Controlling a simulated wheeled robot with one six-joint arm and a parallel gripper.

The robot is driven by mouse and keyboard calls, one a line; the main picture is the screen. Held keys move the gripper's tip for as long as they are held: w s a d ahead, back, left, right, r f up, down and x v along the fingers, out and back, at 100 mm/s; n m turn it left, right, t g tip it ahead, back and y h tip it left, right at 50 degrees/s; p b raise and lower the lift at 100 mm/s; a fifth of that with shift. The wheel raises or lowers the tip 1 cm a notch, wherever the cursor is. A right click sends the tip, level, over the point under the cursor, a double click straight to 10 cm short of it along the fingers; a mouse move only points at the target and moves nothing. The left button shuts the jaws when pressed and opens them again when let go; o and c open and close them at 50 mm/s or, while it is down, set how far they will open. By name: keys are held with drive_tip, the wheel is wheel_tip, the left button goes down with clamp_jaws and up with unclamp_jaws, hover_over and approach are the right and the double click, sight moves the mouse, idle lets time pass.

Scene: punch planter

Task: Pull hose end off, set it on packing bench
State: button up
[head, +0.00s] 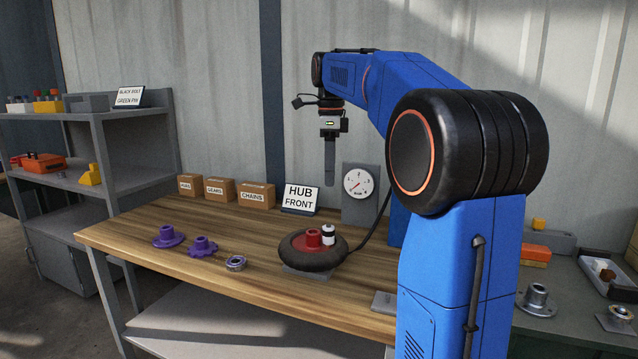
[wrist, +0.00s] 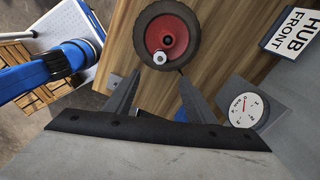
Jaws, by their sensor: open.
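A wheel (head: 299,257) with a black tyre and red hub lies flat on a grey plate on the wooden bench. The hose end (head: 328,235), a small white and black cylinder, stands on the wheel beside the red hub post (head: 313,239). A black hose (head: 375,220) runs from near the wheel up to the right. In the wrist view the white hose end (wrist: 159,58) shows on the wheel (wrist: 152,38), beyond my fingertips. My gripper (head: 330,180) hangs above and behind the wheel, pointing down, open and empty; its spread fingers show in the wrist view (wrist: 155,85). No label marks a packing bench.
A gauge box (head: 360,192) and a HUB FRONT sign (head: 300,198) stand at the back. Purple parts (head: 168,237) and a metal ring (head: 236,263) lie left of the wheel. A grey bench (head: 560,312) with parts and a tray stands right.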

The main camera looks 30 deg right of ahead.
sight(329, 227)
wheel_tip(329, 227, down, 17)
drive_tip(key=shift+f, duration=0.15)
idle(0.6)
drive_tip(key=shift+c, duration=0.6)
clamp_jaws()
